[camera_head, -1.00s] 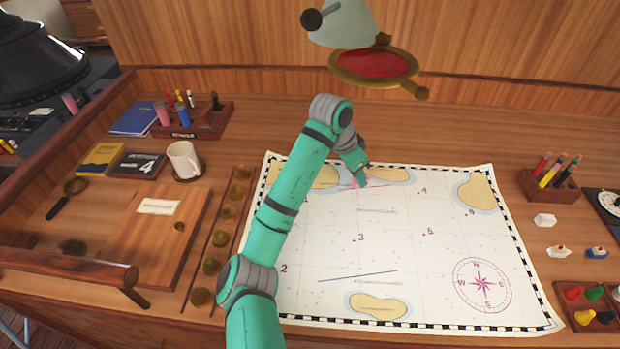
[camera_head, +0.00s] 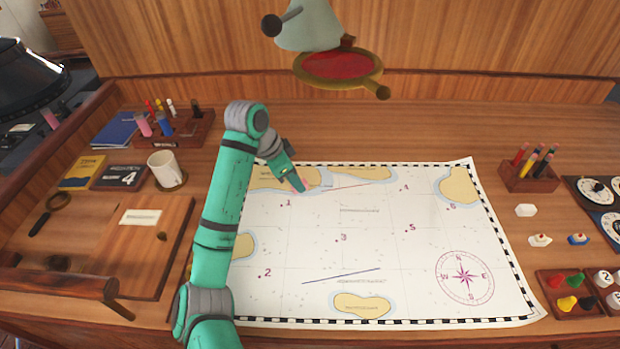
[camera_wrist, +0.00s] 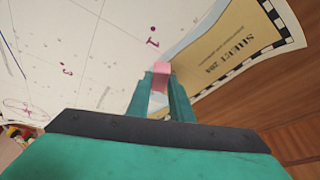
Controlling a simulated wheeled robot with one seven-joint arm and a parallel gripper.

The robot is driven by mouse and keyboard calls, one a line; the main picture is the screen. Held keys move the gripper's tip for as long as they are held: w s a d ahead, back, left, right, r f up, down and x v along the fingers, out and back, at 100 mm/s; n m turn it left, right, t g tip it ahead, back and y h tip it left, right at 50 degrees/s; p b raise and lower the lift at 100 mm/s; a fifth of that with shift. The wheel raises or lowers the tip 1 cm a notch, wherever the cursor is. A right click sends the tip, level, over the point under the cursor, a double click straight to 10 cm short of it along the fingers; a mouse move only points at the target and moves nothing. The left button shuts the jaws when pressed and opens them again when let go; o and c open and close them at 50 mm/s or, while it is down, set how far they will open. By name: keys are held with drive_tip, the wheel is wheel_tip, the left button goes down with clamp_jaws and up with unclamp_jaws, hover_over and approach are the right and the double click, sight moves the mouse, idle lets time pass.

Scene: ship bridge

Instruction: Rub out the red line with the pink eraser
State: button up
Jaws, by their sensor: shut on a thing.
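My gripper (camera_head: 300,183) is shut on the pink eraser, low over the upper left part of the sea chart (camera_head: 300,235). The eraser (camera_wrist: 160,70) shows between the fingertips in the wrist view, next to a tan land patch and below the mark 1. Whether it touches the paper I cannot tell. The thin red line (camera_head: 355,186) runs across the upper chart, from just right of the gripper towards the mark 4. I cannot make it out in the wrist view. A dark blue line (camera_head: 342,275) lies lower on the chart.
A white mug (camera_head: 163,168) and a rack of markers (camera_head: 190,130) stand left of the chart. A pencil holder (camera_head: 528,177) and a tray of coloured pieces (camera_head: 570,300) stand right. A lamp with a brass ring (camera_head: 340,68) hangs above. The chart's surface is flat and clear.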

drive_tip(key=shift+s+a+f, duration=0.15)
drive_tip(key=shift+s+f, duration=0.05)
drive_tip(key=shift+f, duration=0.35)
drive_tip(key=shift+s+a+f, duration=0.15)
drive_tip(key=shift+s+f, duration=0.05)
drive_tip(key=shift+f, duration=0.3)
drive_tip(key=shift+d+v, duration=0.25)
drive_tip(key=shift+v, duration=1)
drive_tip(key=shift+w+a+r, duration=0.2)
drive_tip(key=shift+a+r, duration=0.25)
drive_tip(key=shift+r, duration=0.2)
drive_tip(key=shift+w+d+r, duration=0.1)
drive_tip(key=shift+d+r, duration=0.35)
drive_tip(key=shift+r, duration=0.15)
drive_tip(key=shift+d+r, duration=0.2)
drive_tip(key=shift+r, duration=0.5)
drive_tip(key=shift+o, duration=0.3)
drive_tip(key=shift+a, duration=0.1)
drive_tip(key=shift+c, duration=0.3)
